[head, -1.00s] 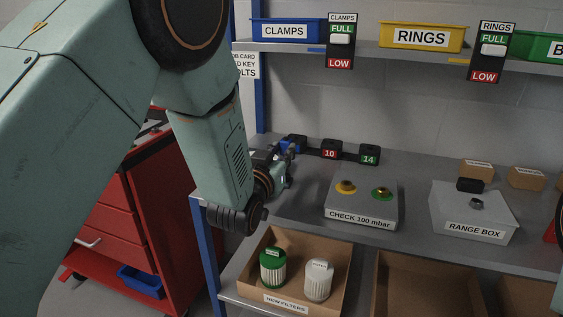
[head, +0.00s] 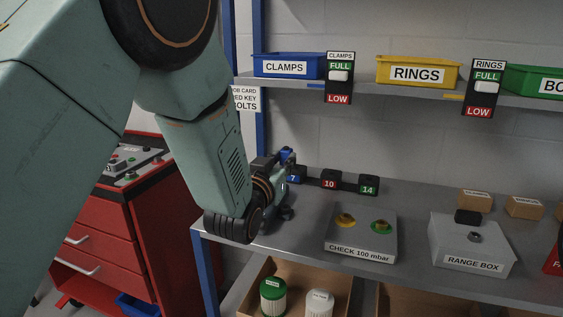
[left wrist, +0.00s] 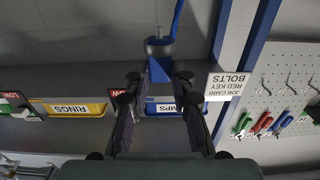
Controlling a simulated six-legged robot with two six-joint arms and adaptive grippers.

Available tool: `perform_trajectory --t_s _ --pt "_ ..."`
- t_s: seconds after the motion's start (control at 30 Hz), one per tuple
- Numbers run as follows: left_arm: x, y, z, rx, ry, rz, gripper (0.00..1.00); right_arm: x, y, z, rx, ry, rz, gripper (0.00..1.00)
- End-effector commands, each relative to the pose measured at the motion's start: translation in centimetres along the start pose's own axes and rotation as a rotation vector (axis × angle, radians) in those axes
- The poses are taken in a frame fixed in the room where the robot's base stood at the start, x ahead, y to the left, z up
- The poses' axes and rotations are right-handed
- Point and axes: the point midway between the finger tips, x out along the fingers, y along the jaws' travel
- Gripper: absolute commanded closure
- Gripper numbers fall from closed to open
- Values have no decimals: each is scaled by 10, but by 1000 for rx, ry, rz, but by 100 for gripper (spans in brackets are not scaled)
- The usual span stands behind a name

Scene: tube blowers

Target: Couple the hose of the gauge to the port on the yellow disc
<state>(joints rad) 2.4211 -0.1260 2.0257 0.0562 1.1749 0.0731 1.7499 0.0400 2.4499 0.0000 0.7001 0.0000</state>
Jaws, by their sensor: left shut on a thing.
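The yellow disc (head: 345,221) lies on top of the grey box marked CHECK 100 mbar, left of a green disc (head: 381,227). Their ports are too small to make out well. My left gripper (head: 286,160) is above the bench, left of and behind that box, apart from the disc. It is shut on a blue piece (head: 287,153), which also shows in the left wrist view (left wrist: 160,69) with a grey collar and a thin blue length beyond it. I cannot tell whether it is the hose end. I cannot make out the gauge. My right gripper is not in view.
Black blocks marked 10 (head: 330,178) and 14 (head: 368,184) stand behind the CHECK box (head: 360,254). The 7 block is partly hidden by my gripper. The RANGE BOX (head: 470,245) stands to the right. A shelf (head: 355,88) with bins runs above. A red cabinet (head: 100,240) stands left.

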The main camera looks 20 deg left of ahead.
Motion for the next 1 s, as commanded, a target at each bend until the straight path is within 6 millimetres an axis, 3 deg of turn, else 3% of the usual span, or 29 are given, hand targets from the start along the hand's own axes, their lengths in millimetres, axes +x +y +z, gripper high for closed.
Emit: perform_trajectory --t_s 1.0 --pt "0 0 -37 0 0 0 100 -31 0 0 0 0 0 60"
